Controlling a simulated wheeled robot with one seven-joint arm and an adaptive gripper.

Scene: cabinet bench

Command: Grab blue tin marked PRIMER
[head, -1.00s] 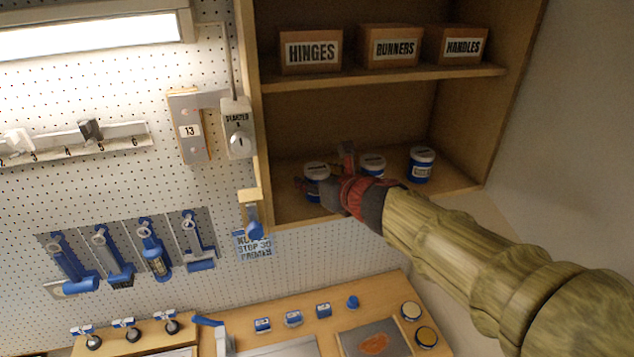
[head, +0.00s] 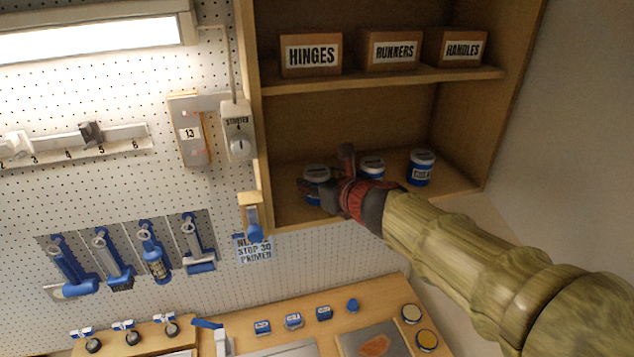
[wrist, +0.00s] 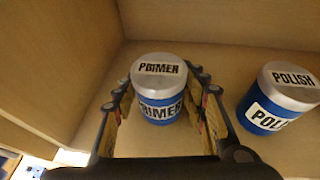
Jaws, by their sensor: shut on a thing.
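The blue tin marked PRIMER (wrist: 158,88) has a silver lid and stands upright on the lower cabinet shelf. It shows between my fingers in the wrist view. In the head view the tin (head: 316,174) is the leftmost one, partly hidden by my gripper (head: 325,190). In the wrist view my gripper (wrist: 160,115) has one finger on each side of the tin and is shut on it.
A blue tin marked POLISH (wrist: 280,98) stands just right of my gripper. Another blue tin (head: 421,167) is farther right on the shelf. The cabinet's left wall is close. Boxes marked HINGES (head: 311,55), RUNNERS (head: 390,49) and HANDLES (head: 461,48) sit on the shelf above.

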